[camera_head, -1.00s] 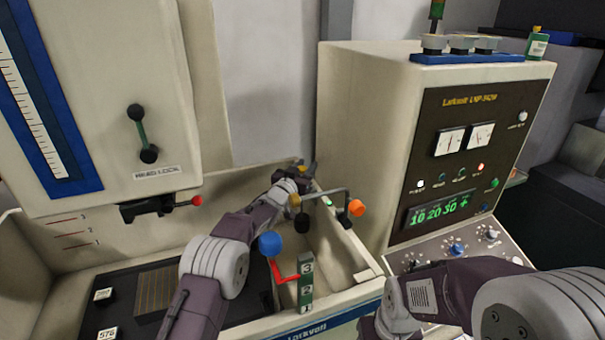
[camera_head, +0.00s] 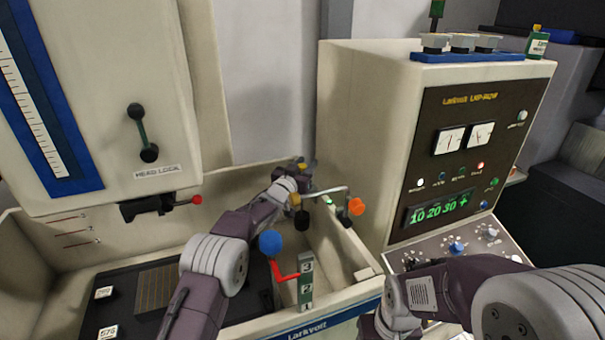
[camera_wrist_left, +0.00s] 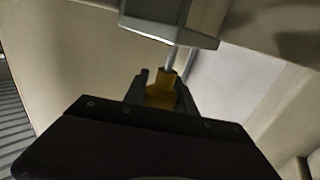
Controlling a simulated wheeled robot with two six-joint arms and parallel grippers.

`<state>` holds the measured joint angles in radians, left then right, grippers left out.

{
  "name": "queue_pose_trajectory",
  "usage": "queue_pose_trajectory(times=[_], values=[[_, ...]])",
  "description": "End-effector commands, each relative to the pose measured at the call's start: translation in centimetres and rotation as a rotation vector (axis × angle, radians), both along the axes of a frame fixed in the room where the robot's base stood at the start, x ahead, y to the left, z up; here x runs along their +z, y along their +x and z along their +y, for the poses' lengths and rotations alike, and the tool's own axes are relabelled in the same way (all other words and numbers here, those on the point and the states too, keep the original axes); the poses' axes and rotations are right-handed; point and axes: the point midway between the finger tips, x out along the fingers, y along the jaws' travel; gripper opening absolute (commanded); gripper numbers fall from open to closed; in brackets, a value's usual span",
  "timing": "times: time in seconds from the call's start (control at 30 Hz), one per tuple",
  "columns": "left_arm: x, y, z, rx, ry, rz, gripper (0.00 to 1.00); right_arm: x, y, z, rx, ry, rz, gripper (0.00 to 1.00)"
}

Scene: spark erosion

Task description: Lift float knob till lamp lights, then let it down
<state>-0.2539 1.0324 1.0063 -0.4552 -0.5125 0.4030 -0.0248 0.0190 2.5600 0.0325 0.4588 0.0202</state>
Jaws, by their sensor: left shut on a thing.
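My left gripper (camera_head: 305,168) is at the back of the tank, beside the control cabinet. In the left wrist view its jaws (camera_wrist_left: 160,92) are shut on a small yellow-brass knob (camera_wrist_left: 161,97), which I take to be the float knob. A thin metal stem runs from the knob to a grey block (camera_wrist_left: 168,20). In the head view the knob is mostly hidden by the gripper. The cabinet carries a row of small lamps, among them a white one (camera_head: 420,183) and a red one (camera_head: 480,166). Which lamp goes with the float I cannot tell. My right gripper is outside the frames.
A red lever with a blue ball (camera_head: 270,242) is beside my left forearm. The control cabinet (camera_head: 360,130) bounds the right side. The tank wall (camera_head: 345,245) is near.

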Motion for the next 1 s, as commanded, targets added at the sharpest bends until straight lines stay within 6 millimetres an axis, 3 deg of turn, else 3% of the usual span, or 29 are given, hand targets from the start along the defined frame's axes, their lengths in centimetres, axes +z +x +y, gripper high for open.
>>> queue_pose_trajectory(times=[0.7,0.97,1.0], values=[[-2.5,0.0,0.0,0.000,-0.001,0.000,0.10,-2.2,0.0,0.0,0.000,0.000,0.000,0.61],[-2.5,0.0,0.0,0.000,-0.001,0.000,0.10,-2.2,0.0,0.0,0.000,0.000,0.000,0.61],[-2.5,0.0,0.0,0.000,0.000,0.000,0.38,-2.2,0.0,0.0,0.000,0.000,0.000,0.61]])
